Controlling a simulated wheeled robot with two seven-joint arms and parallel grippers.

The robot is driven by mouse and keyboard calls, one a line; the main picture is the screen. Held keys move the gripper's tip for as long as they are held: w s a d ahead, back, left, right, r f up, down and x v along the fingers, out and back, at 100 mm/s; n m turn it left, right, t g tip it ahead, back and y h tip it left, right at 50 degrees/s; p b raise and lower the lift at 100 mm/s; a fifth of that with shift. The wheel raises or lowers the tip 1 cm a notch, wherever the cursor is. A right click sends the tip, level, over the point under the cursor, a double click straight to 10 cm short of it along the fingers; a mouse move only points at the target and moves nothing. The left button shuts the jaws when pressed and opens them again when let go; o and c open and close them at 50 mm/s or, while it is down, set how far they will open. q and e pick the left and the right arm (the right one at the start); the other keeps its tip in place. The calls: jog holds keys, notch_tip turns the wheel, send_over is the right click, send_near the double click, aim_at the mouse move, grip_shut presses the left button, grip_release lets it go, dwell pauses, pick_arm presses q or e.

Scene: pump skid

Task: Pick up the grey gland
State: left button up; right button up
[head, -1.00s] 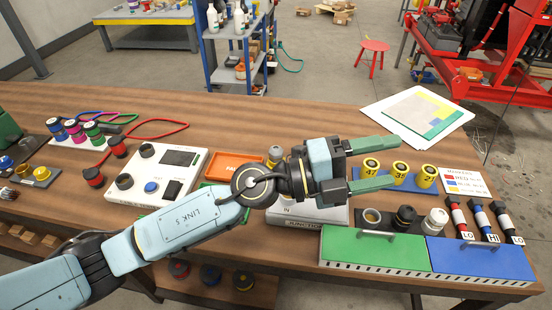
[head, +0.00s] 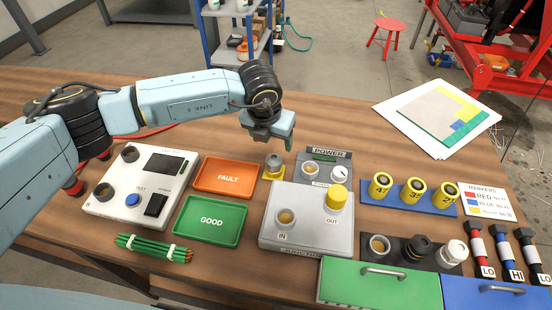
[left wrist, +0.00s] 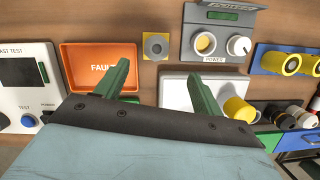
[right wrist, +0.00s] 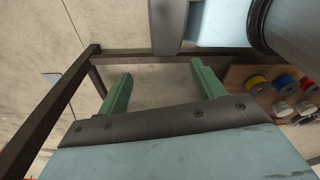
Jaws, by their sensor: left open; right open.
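A grey, round gland (head: 274,162) stands on a small yellow base plate, between the orange tray and the grey power unit. It also shows from above in the left wrist view (left wrist: 155,46), as a grey ring on yellow. My left gripper (head: 277,137) is open and empty, pointing down above and just behind the gland in the head view. In the left wrist view the open green fingers (left wrist: 160,68) lie to either side of the gland's column, with the gland beyond the tips. My right gripper (right wrist: 160,68) is open and empty, away from the bench top.
The orange FAULT tray (head: 252,191) and green GOOD tray (head: 240,223) lie left of the grey IN/OUT box (head: 310,243). The POWER unit (head: 313,183) stands close right of the gland. A dark rack (head: 396,262) holds several fittings. A table-frame bar (right wrist: 60,105) is near my right gripper.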

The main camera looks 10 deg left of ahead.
pick_arm(q)
send_over(274, 158)
jog(key=s, duration=0.2)
notch_tip(274, 158, down, 5)
jog(key=shift+d+r, duration=0.1)
jog(key=shift+d, duration=0.05)
jog(key=x, duration=0.2)
jog(key=shift+w+f, duration=0.2)
jog(key=shift+f, duration=0.15)
jog(key=shift+w+a+f, duration=0.15)
jog(key=shift+w+f, duration=0.05)
jog(key=shift+f, duration=0.4)
jog(key=shift+w+a+f, duration=0.15)
jog(key=shift+w+f, duration=0.05)
jog(key=shift+f, duration=0.4)
jog(key=shift+w+f+b, duration=0.2)
jog(key=shift+f+b, duration=0.1)
jog(key=shift+f, duration=0.25)
pick_arm(e)
jog(key=s, duration=0.3)
jog(key=shift+s+f+g, duration=0.15)
jog(key=shift+f+g, duration=0.15)
jog(key=shift+f, duration=0.1)
pick_arm(q)
jog(key=c, duration=1.2)
